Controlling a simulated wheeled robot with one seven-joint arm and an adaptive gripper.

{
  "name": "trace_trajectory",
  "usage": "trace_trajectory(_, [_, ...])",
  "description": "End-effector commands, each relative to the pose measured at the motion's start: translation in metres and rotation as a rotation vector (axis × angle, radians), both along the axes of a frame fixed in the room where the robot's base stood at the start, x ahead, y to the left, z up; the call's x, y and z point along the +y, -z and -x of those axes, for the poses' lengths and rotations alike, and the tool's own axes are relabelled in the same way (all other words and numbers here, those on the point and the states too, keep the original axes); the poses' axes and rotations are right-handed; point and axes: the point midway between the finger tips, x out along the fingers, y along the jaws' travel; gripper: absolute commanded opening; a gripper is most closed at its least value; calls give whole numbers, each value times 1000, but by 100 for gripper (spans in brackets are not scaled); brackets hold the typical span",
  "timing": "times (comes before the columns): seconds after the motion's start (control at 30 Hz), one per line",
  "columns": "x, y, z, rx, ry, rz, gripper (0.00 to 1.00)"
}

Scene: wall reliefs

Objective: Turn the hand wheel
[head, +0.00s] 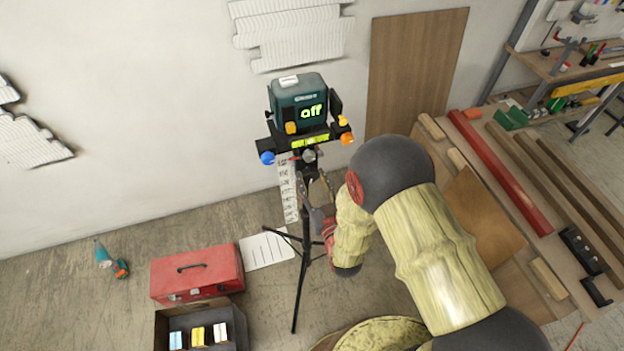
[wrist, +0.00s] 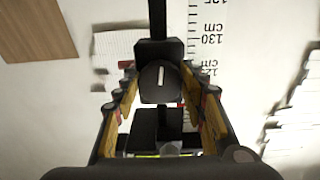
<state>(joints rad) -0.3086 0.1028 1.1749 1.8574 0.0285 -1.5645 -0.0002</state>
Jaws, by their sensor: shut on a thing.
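The hand wheel looks like a small dark round knob with a pale line across its face. In the head view the hand wheel (head: 309,155) is under the green device (head: 298,103), at the top of a black tripod (head: 298,290). In the wrist view the hand wheel (wrist: 160,83) is at the centre, its pale line near vertical. My gripper (wrist: 160,78) has one finger on each side of it and is shut on it. In the head view my gripper (head: 312,172) shows just below the wheel; my arm hides part of it.
The device's lit display reads like "off". Blue and orange knobs (head: 347,139) sit close beside the wheel. A red toolbox (head: 196,272), an open grey box (head: 162,330) and a drill (head: 120,268) lie on the floor at left. Boards and a red beam (head: 500,172) are at right.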

Motion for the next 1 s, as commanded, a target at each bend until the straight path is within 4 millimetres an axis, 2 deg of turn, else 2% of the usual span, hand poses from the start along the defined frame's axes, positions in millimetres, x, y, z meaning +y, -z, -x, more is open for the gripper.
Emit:
trace_trajectory(0.13, [0,0,0,0,0,0,16])
trace_trajectory(0.47, [0,1,0,-17,0,60,16])
trace_trajectory(1.0, [-1,1,0,-124,1,428,16])
